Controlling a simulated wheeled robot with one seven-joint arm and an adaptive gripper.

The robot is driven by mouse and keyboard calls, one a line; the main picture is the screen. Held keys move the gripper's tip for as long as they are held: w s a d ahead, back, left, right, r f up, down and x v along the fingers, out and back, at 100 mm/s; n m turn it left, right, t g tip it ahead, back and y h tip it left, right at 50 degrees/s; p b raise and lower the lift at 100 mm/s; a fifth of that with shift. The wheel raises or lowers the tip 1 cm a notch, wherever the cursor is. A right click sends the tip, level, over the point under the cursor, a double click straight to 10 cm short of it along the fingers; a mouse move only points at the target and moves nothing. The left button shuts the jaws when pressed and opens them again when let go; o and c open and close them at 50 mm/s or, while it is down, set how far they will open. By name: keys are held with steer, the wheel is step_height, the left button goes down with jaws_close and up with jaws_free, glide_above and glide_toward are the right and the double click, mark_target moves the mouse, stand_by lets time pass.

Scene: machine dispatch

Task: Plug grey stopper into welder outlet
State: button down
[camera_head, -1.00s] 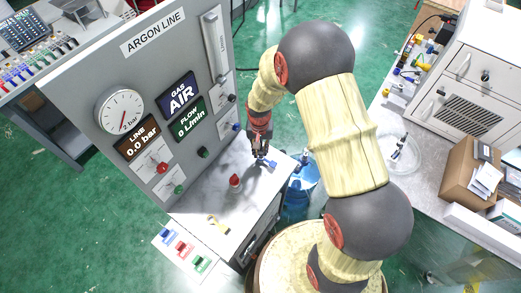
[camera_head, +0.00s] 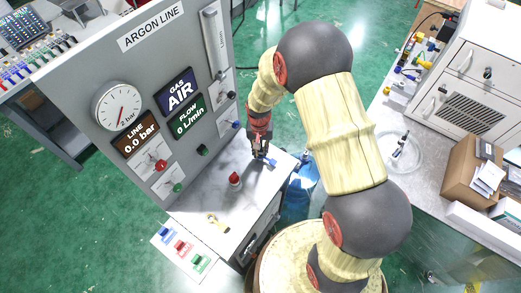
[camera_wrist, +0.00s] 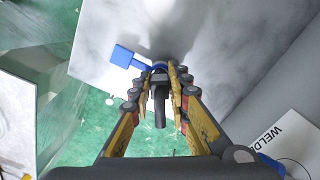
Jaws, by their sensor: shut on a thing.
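My gripper (camera_wrist: 160,85) is shut on a dark grey, rod-like piece (camera_wrist: 160,108), which looks like the grey stopper. In the head view my gripper (camera_head: 259,155) is low over the right part of the pale cabinet top, and the stopper cannot be made out there. A blue lever (camera_wrist: 125,57) with a blue ring sits just beyond the fingertips; whether the stopper touches it is unclear. The blue piece (camera_head: 268,161) also shows in the head view. A label beginning "WELD" (camera_wrist: 277,138) is at the lower right of the wrist view. I cannot clearly identify the welder outlet's opening.
The grey argon panel (camera_head: 135,75) stands left of my gripper. A red knob (camera_head: 235,179) and a tan piece (camera_head: 216,223) are on the cabinet top. Blue, red and green pieces lie on a white plate (camera_head: 163,242). A bench (camera_head: 375,140) is at right.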

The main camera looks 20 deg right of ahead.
steer(key=shift+f, duration=0.25)
steer(key=c, duration=1.7)
jaws_free()
steer(key=o, duration=0.5)
steer(key=shift+r, duration=0.1)
steer(key=shift+r+p, duration=1.75)
steer(key=shift+r, duration=1.2)
